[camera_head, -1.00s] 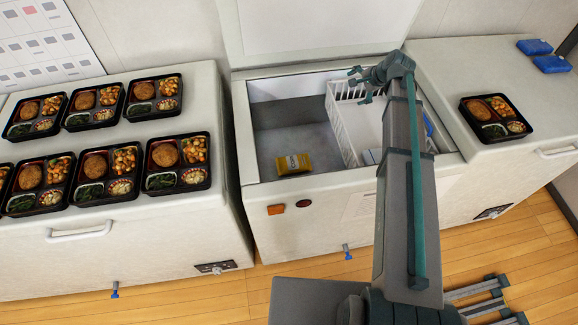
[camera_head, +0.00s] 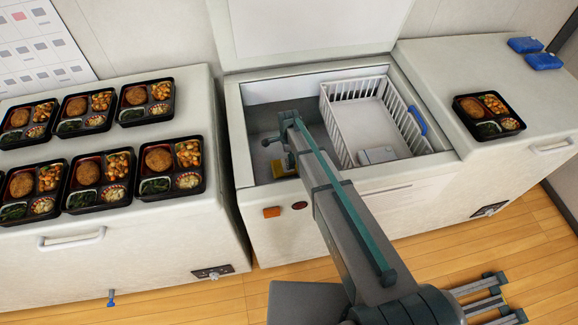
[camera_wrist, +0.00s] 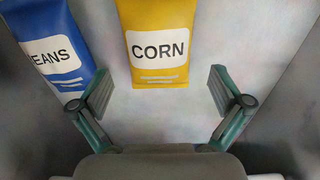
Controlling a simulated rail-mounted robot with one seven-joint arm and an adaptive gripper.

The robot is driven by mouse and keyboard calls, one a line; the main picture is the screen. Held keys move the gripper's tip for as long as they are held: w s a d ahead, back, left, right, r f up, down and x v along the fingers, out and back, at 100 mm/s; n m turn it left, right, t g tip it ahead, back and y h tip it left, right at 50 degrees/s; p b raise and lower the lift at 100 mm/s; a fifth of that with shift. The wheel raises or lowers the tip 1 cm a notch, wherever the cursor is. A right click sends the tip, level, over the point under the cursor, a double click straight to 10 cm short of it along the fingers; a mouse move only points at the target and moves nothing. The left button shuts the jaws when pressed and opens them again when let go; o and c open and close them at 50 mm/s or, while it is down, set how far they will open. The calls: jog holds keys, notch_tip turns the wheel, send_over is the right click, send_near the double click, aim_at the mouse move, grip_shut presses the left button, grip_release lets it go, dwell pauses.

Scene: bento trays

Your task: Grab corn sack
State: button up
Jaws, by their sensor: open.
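The yellow corn sack (camera_wrist: 158,45) lies on the freezer floor, its white CORN label facing the wrist camera. My gripper (camera_wrist: 160,92) is open and empty, with its two fingers spread apart. The sack's near edge is just ahead of the fingertips and roughly centred between them; it is not between the pads.
A blue sack with a partly seen label ending in EANS (camera_wrist: 52,45) lies left of the corn sack, close to my left finger. A white wire basket (camera_head: 345,135) fills the freezer's right side. Freezer walls rise close around. Several bento trays (camera_head: 154,188) sit on the left freezer.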

jog(key=shift+s+f+p, duration=0.15)
jog(key=shift+f+p, duration=1.2)
jog(key=shift+f, duration=2.3)
jog(key=c, duration=1.2)
jog(key=shift+c, duration=0.2)
jog(key=shift+r, duration=0.2)
